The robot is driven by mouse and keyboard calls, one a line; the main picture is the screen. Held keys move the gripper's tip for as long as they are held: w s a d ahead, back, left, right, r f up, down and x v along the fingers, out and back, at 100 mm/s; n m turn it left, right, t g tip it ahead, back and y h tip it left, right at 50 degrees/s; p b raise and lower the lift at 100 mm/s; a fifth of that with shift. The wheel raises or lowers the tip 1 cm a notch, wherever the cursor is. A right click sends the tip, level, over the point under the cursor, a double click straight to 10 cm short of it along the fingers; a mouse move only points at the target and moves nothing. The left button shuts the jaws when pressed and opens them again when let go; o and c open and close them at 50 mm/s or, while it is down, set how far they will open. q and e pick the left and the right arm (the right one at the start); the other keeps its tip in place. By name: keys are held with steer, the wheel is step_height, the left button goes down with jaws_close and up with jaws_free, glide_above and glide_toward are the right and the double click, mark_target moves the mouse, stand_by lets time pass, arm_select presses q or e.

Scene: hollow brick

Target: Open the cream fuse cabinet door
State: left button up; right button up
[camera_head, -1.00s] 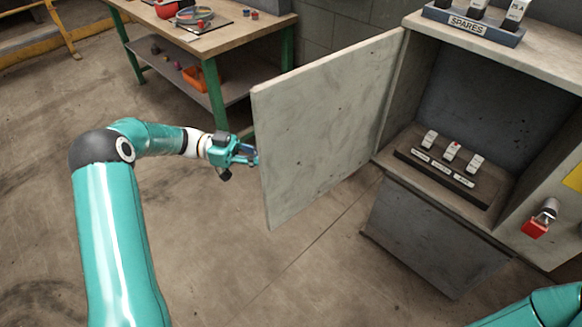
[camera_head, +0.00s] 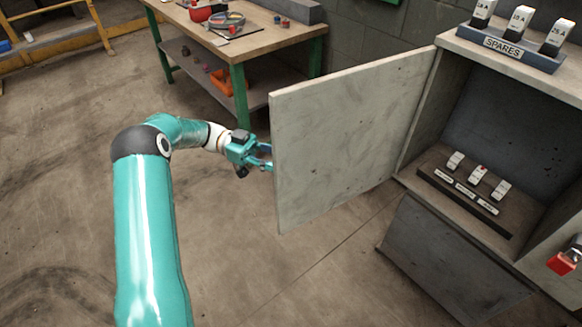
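The cream fuse cabinet door (camera_head: 345,140) stands wide open, swung out to the left of the grey cabinet (camera_head: 422,100), with its inner face towards me. Its hinge side meets the cabinet's left wall. My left gripper (camera_head: 269,157) is at the door's free left edge, about mid-height. Its two fingers look spread apart, but their tips end at or behind the door edge, so I cannot tell whether they touch it. No handle shows; the door's outer face is hidden. My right gripper is out of view.
Inside the cabinet is a dark strip (camera_head: 463,204) with several white fuses. A SPARES block (camera_head: 510,46) with fuses sits on top. A red padlock (camera_head: 561,263) is at the right edge.

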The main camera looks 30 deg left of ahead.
arm_select(q)
steer(key=s+a, duration=0.1)
steer(key=a, duration=0.6)
steer(key=shift+a, duration=0.15)
steer(key=shift+f, duration=0.1)
stand_by(0.5)
